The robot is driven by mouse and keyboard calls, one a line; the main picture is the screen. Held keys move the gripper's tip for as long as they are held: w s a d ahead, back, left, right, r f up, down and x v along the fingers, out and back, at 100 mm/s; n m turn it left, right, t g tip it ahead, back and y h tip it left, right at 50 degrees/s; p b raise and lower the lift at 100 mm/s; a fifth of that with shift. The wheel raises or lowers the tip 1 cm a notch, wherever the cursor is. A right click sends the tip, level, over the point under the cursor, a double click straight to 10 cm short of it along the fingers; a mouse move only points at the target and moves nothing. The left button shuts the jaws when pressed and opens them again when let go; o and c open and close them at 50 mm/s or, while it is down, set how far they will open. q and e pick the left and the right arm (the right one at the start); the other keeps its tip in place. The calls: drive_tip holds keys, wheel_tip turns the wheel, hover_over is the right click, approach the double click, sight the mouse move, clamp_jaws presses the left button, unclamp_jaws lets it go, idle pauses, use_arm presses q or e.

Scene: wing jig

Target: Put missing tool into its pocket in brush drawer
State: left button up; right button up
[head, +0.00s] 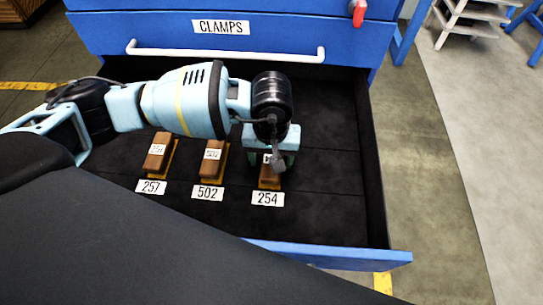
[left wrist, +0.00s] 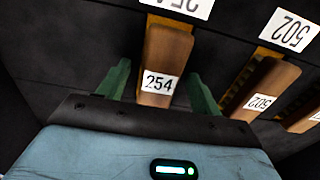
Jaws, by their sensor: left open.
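The open drawer (head: 335,205) has a dark lining and holds three brushes with brown wooden handles. Brush 254 (head: 269,181) sits above its 254 label, partly hidden by my left gripper. It also shows in the left wrist view (left wrist: 167,52), with its white number tag facing the camera. My left gripper (head: 271,162) is over this brush. In the left wrist view its green fingers (left wrist: 160,88) are open, one on each side of the brush, with gaps visible. Brush 502 (head: 212,160) and brush 257 (head: 158,151) sit above their own labels. My right gripper is not seen.
The closed CLAMPS drawer (head: 190,28) with a white handle (head: 225,52) is just behind the open drawer. The drawer's blue front edge (head: 335,255) is nearest me. The drawer floor right of brush 254 is clear. Light shelves (head: 470,20) stand at the back right.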

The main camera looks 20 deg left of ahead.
use_arm(q)
wheel_tip(320, 180, up, 8)
drive_tip(key=shift+f, duration=0.15)
idle(0.4)
